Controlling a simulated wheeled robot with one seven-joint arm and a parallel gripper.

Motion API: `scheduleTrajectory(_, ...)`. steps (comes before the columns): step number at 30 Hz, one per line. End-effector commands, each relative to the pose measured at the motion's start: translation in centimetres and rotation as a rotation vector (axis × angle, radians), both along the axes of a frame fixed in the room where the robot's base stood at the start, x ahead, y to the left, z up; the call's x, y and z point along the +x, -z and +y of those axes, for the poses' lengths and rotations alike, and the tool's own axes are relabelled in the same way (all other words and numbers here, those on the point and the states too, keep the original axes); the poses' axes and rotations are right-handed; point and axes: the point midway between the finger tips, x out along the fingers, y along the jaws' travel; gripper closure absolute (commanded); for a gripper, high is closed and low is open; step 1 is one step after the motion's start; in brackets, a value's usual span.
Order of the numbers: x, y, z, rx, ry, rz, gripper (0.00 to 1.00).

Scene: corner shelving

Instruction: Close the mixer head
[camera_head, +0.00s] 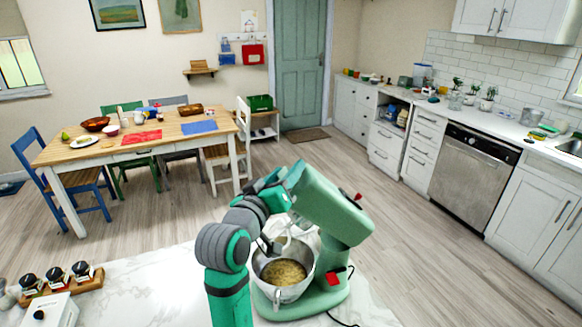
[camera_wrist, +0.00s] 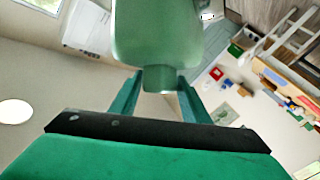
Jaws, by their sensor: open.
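The green stand mixer (camera_head: 345,262) stands on the white marble counter. Its head (camera_head: 325,205) is tilted up, and it fills the upper middle of the wrist view (camera_wrist: 158,35). The metal bowl (camera_head: 283,285) below holds a yellowish-brown mixture. My gripper (camera_wrist: 160,78) is open at the raised front end of the head. In the wrist view its two fingers show on either side of the narrow end of the head; I cannot tell whether they touch it. In the head view my arm reaches up left of the bowl, and the fingertips are hard to make out.
A rack of small jars (camera_head: 60,281) and a white box (camera_head: 50,311) sit at the counter's left end. A dark cord runs from the mixer at the lower right. The counter between the jars and my arm is clear. A dining table (camera_head: 115,152) stands farther off.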

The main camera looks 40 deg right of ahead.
Motion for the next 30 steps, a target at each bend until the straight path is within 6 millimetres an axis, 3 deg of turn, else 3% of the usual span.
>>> scheduleTrajectory(6,1.2,0.0,-2.1,0.001,0.001,-0.001,0.58)
scheduleTrajectory(18,1.5,0.0,-2.7,0.0,0.001,-0.001,0.58)
scheduleTrajectory(23,1.5,0.0,-2.7,0.0,0.001,0.0,0.96)
scheduleTrajectory(24,1.5,0.0,-2.7,0.0,0.001,0.0,1.0)
scheduleTrajectory(30,1.7,0.2,-2.6,-0.005,0.001,0.003,1.0)
